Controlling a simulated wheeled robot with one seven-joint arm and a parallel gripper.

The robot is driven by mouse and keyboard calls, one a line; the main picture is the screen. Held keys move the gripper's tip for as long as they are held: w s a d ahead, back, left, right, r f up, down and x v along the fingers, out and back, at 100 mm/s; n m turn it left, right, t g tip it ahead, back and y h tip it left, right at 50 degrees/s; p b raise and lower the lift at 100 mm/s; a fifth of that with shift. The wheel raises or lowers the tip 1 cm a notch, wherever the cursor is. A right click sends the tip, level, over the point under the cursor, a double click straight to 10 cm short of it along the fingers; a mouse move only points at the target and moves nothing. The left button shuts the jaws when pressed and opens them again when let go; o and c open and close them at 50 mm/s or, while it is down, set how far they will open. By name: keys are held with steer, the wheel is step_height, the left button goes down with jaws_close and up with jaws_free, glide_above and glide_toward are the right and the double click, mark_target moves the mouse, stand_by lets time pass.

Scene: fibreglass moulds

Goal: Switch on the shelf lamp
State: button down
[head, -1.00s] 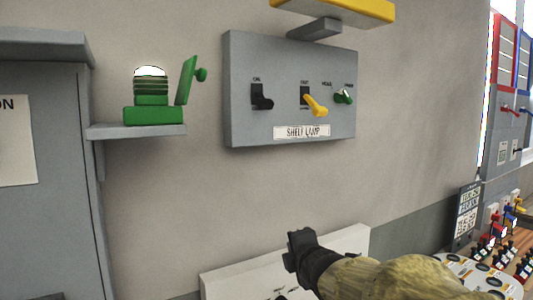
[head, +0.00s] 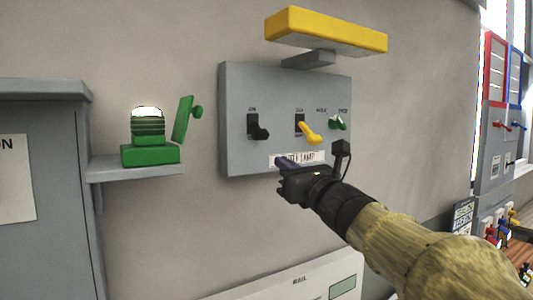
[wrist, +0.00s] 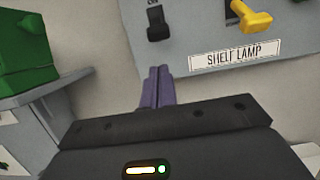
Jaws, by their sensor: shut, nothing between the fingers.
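The grey shelf lamp panel (head: 235,150) is on the wall, with a label reading SHELF LAMP (wrist: 235,53). It carries a black switch (head: 257,128) at left, a yellow lever (head: 309,132) in the middle and a green knob (head: 337,123) at right. The black switch (wrist: 158,25) and yellow lever (wrist: 252,17) also show in the wrist view; both point downward. My gripper (head: 284,162) is shut and empty, in front of the panel's lower edge, below the switches and covering part of the label. Its purple fingers (wrist: 156,88) point up toward the black switch, apart from it.
A yellow hood (head: 325,30) juts out above the panel. A green lamp-like device (head: 150,153) with a raised flap stands on a small shelf (head: 135,174) at left, beside a grey cabinet (head: 60,200). A white board (head: 300,285) is below.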

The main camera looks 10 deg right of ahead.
mark_target(258, 130)
steer(key=p+x, duration=0.6)
steer(key=x, duration=0.3)
steer(key=shift+w+a, duration=0.1)
steer(key=shift+w, duration=0.4)
steer(key=shift+a, duration=0.1)
